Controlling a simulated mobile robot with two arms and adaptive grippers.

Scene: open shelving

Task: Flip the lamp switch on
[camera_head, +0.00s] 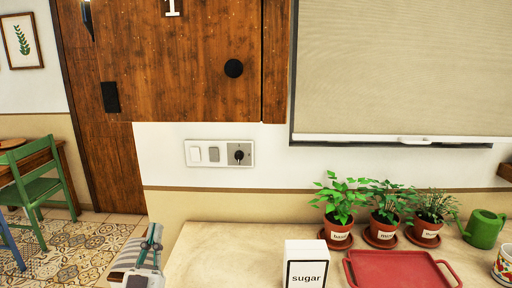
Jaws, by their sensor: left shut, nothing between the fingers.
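A white wall panel (225,144) is mounted on the wall under the wooden cabinet. It holds a white rocker switch (195,154) at left, a grey one (214,155) beside it, and a black round plug or knob (239,154) at right. I cannot tell which way the rockers are set, or which is the lamp's. My left gripper (151,235) is at the bottom left, shut and empty, below and left of the panel and apart from it. No lamp can be made out for certain. My right gripper is out of view.
The counter (230,245) is bare on its left part. A sugar box (305,262), a red tray (400,268), potted herbs (339,229) and a green watering can (483,229) stand to the right. A green chair (38,180) is far left. The wall around the panel is clear.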

